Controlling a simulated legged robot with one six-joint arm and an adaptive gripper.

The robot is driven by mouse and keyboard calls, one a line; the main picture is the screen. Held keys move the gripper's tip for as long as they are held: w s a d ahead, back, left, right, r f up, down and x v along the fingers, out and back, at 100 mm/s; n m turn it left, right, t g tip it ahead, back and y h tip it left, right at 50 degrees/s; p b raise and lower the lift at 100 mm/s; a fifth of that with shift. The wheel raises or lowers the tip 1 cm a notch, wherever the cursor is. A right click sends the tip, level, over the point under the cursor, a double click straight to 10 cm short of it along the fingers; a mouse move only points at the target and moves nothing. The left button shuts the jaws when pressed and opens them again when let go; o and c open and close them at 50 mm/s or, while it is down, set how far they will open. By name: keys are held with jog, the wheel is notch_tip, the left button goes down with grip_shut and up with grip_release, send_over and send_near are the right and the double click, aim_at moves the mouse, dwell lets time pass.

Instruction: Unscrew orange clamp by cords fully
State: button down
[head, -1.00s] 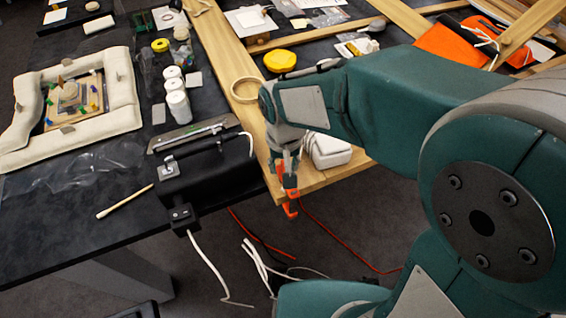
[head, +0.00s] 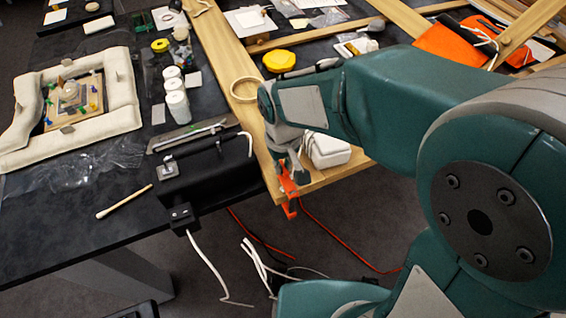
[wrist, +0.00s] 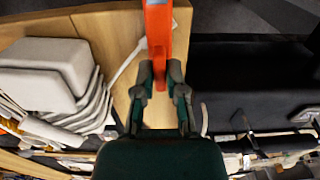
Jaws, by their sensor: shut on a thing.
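The orange clamp (head: 290,193) sits at the front edge of the wooden board (head: 316,179), near the cords. Its orange bar (wrist: 158,35) also shows in the wrist view, running down between my fingers. My gripper (head: 291,171) reaches down over the clamp from above. In the wrist view my gripper (wrist: 161,85) is shut on the orange clamp, with one finger on each side of its lower end. The clamp's screw and handle cannot be made out clearly.
A black case (head: 210,168) with white cords (head: 207,262) stands left of the clamp. A white block (head: 328,150) lies on the board to the right. An orange cord (head: 335,238) hangs below. A padded frame (head: 122,88) lies at far left.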

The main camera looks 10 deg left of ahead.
jog(key=c, duration=0.7)
grip_release()
jog(key=shift+a, duration=0.1)
jog(key=shift+r, duration=0.1)
notch_tip(320, 180, up, 12)
jog(key=shift+f, duration=0.2)
jog(key=s+d+r+m+t, duration=0.1)
jog(key=s+d+m+t, duration=0.1)
jog(key=d, duration=0.8)
jog(key=s+d+r+m+t, duration=0.1)
jog(key=s+d+m+t, duration=0.2)
jog(key=s+d, duration=0.3)
jog(key=d+m, duration=0.1)
jog(key=d, duration=0.3)
jog(key=shift+s+d+t, duration=0.3)
jog(key=shift+s+d, duration=0.05)
